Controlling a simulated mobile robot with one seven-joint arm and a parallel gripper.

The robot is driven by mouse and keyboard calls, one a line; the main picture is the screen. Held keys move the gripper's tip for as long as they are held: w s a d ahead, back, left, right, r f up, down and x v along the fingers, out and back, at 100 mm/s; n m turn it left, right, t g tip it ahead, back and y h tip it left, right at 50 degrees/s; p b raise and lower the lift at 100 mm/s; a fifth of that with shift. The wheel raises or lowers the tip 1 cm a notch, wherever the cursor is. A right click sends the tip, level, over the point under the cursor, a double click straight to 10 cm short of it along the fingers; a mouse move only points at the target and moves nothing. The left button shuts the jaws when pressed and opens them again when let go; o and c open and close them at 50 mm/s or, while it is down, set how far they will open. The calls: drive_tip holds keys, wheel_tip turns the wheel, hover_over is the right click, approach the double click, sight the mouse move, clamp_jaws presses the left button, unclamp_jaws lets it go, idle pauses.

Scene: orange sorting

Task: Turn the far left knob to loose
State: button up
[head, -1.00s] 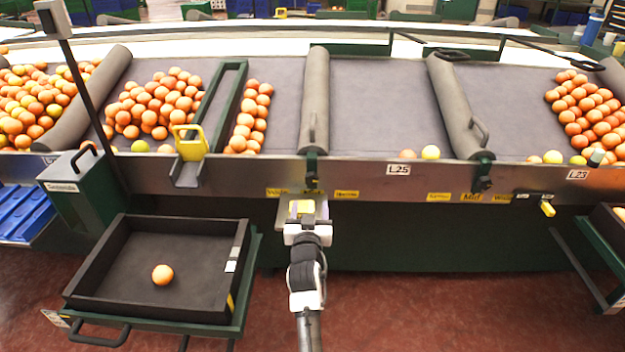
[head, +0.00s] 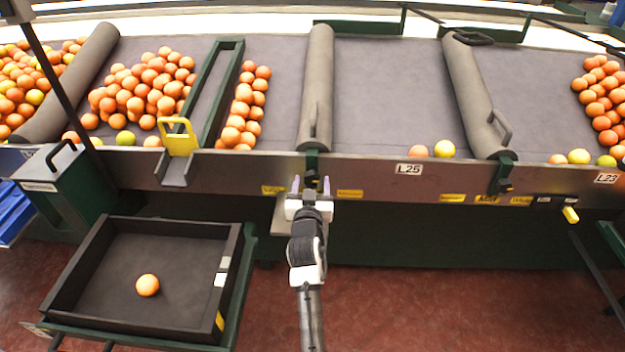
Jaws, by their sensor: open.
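A small dark knob (head: 311,181) hangs under a green bracket at the lower end of the middle grey roller, on the metal front rail. It is the leftmost knob I can make out. My gripper (head: 311,186) is open in front of it, with one finger to each side in the picture. Whether the fingers touch it I cannot tell. Yellow labels sit left (head: 273,190) and right (head: 349,193) of the knob; their words are too blurred to read. A second knob (head: 504,187) is under the right roller, beside more yellow labels.
A black tray (head: 232,262) with one orange (head: 147,285) stands at lower left, beside a green box (head: 62,185). The conveyor above the metal rail (head: 400,171) carries piles of oranges. A yellow lever (head: 570,215) is at right.

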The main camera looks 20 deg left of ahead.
drive_tip(key=shift+s, duration=0.1)
drive_tip(key=c, duration=1)
drive_tip(key=shift+r+n, duration=0.1)
drive_tip(key=shift+n, duration=0.3)
drive_tip(key=n+p, duration=0.2)
drive_tip(key=n, duration=0.1)
drive_tip(key=shift+r+n, duration=0.15)
drive_tip(key=shift+n, duration=0.25)
drive_tip(key=n+p, duration=0.2)
drive_tip(key=n, duration=0.2)
drive_tip(key=shift+r+n, duration=0.1)
drive_tip(key=shift+n, duration=0.2)
drive_tip(key=n+p, duration=0.3)
drive_tip(key=n, duration=0.1)
drive_tip(key=n+p, duration=0.2)
drive_tip(key=n, duration=0.2)
drive_tip(key=shift+a+n, duration=0.1)
drive_tip(key=shift+n, duration=0.2)
